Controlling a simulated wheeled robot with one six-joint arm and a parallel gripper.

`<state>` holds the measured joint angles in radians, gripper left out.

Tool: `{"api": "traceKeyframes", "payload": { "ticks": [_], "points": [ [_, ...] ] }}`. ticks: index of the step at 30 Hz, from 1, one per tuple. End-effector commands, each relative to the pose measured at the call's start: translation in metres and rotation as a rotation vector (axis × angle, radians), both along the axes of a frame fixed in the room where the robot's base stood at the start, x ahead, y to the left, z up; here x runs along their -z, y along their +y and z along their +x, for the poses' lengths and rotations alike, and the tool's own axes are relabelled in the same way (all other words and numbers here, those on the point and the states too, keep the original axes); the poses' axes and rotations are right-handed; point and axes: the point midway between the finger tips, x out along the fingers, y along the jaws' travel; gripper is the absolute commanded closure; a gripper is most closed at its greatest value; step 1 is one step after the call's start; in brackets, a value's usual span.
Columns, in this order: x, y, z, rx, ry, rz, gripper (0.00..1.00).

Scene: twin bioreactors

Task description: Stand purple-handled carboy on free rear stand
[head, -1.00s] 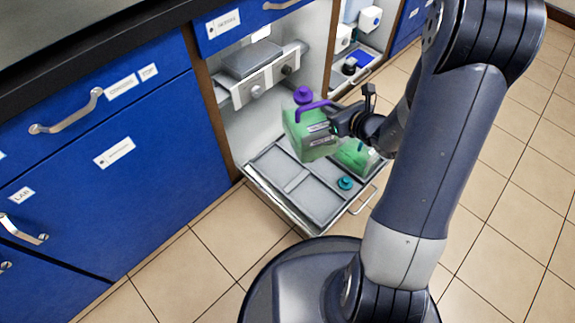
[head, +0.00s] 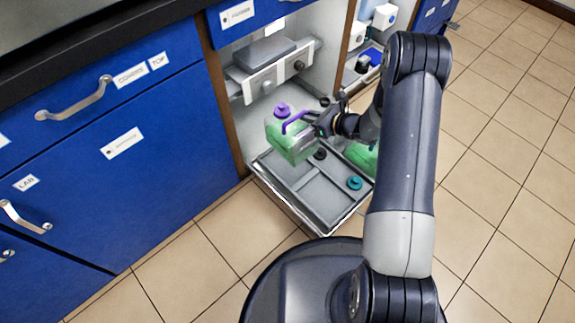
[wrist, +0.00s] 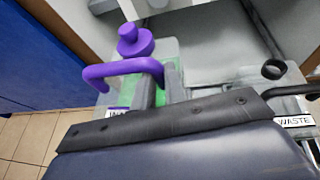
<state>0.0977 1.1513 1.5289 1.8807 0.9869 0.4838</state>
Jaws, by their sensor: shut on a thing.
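The purple-handled carboy (head: 288,141) is a translucent box with green liquid, a purple cap and a purple handle. In the head view it is over the rear left of the pulled-out tray (head: 318,205); I cannot tell whether its base touches anything. My gripper (head: 311,123) is shut on its handle from the right. In the wrist view, the handle (wrist: 118,69) runs into the fingers of my gripper (wrist: 159,91), with the cap behind. A rear stand cannot be made out clearly; the carboy and my arm cover part of the tray.
A second green carboy (head: 361,156) is partly hidden behind my arm. A teal cap (head: 355,183) and a dark round piece (head: 320,153) show at the tray. A grey unit (head: 268,65) is inside the cabinet above. Blue drawers (head: 120,150) stand at left; tiled floor is clear at right.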

Motion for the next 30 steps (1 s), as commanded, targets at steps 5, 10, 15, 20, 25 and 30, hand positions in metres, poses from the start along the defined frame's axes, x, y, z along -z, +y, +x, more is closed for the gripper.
{"api": "traceKeyframes", "payload": {
  "ticks": [5,10,15,20,25,30],
  "points": [
    [0.014,0.013,0.005,-0.04,-0.004,0.004,1.0],
    [0.025,0.016,0.006,-0.053,-0.002,0.004,1.0],
    [0.048,0.016,0.005,-0.052,-0.001,0.005,1.0],
    [0.074,0.016,0.005,-0.052,-0.001,0.005,1.0],
    [0.085,0.016,0.006,-0.052,-0.003,0.005,1.0],
    [0.102,0.016,0.005,-0.053,-0.002,0.004,1.0]
  ]
}}
